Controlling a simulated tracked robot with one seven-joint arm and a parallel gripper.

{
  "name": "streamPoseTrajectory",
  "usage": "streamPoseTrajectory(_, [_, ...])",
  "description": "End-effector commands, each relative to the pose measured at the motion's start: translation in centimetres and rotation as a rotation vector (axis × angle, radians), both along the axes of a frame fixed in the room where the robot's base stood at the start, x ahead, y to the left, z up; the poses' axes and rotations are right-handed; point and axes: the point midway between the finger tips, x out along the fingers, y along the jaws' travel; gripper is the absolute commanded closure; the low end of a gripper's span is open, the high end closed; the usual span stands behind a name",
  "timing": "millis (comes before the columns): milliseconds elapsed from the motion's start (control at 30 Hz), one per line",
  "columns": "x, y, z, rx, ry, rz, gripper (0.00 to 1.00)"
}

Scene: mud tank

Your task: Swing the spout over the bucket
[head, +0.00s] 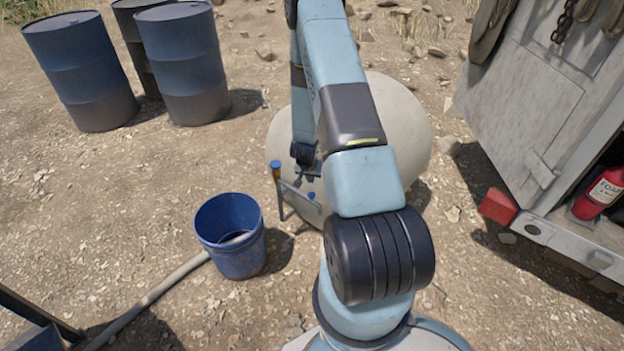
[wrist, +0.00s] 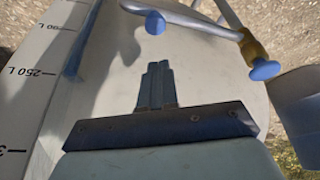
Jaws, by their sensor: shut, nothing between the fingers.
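A blue bucket (head: 244,262) stands upright on the dirt, left of the pale round tank (head: 405,125). A thin grey spout pipe (head: 283,206) with blue ends is at the tank's left side, to the right of the bucket and apart from it. In the wrist view the pipe (wrist: 205,25) crosses the upper right, with a brass collar (wrist: 251,48) and a blue end piece. My gripper (wrist: 158,68) is shut and empty, in front of the tank wall. The pipe lies beyond and right of its fingertips, apparently not touching. In the head view my arm hides part of the tank.
A pale hose (head: 150,297) runs on the ground to the bucket. Several blue drums (head: 182,65) stand at the upper left. A grey cabinet or vehicle body (head: 530,120) with a red extinguisher (head: 599,192) is at right. Ground between drums and bucket is clear.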

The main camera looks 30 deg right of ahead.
Motion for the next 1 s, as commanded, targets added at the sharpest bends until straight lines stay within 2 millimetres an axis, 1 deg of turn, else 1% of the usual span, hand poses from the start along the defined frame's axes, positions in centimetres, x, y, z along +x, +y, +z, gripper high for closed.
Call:
streamPoseTrajectory(33, [0.1,-0.2,-0.8,0.001,0.002,-0.002,1.0])
streamPoseTrajectory(300, [1.1,-1.2,-4.5,0.001,0.002,-0.002,1.0])
streamPoseTrajectory(500, [1.7,-1.7,-6.7,0.001,0.0,-0.001,1.0])
streamPoseTrajectory(700, [2.0,-2.0,-7.7,0.0,0.0,-0.001,1.0])
streamPoseTrajectory(1000, [2.1,-2.0,-7.8,0.0,0.0,-0.001,1.0])
